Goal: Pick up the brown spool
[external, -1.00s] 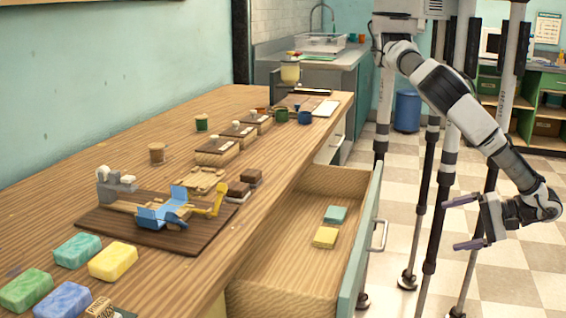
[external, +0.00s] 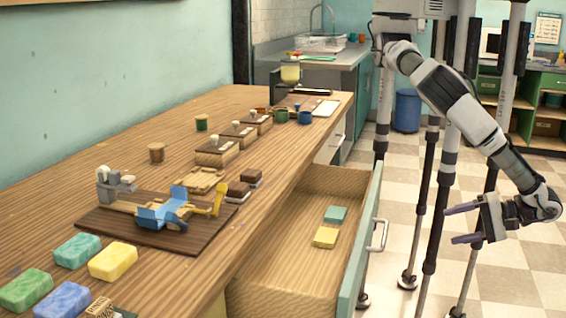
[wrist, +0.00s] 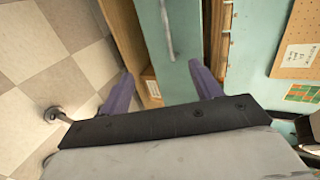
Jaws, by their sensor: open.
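The brown spool (external: 157,153) stands upright on the wooden counter, left of the row of wooden boxes, in the external view. It looks like a small brown cylinder. My gripper (external: 450,226) is open and empty, with purple fingers, in the air beyond the open drawer's front and far to the right of the spool. In the wrist view my gripper (wrist: 160,80) shows its two fingers apart with nothing between them. The spool does not show in the wrist view.
An open drawer (external: 280,270) juts from the counter (external: 120,135), holding a teal and a yellow soap. A green spool (external: 201,124) stands behind the brown one. A dark board (external: 190,238) with a blue-and-yellow device lies in front. Soap bars (external: 113,261) sit front left.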

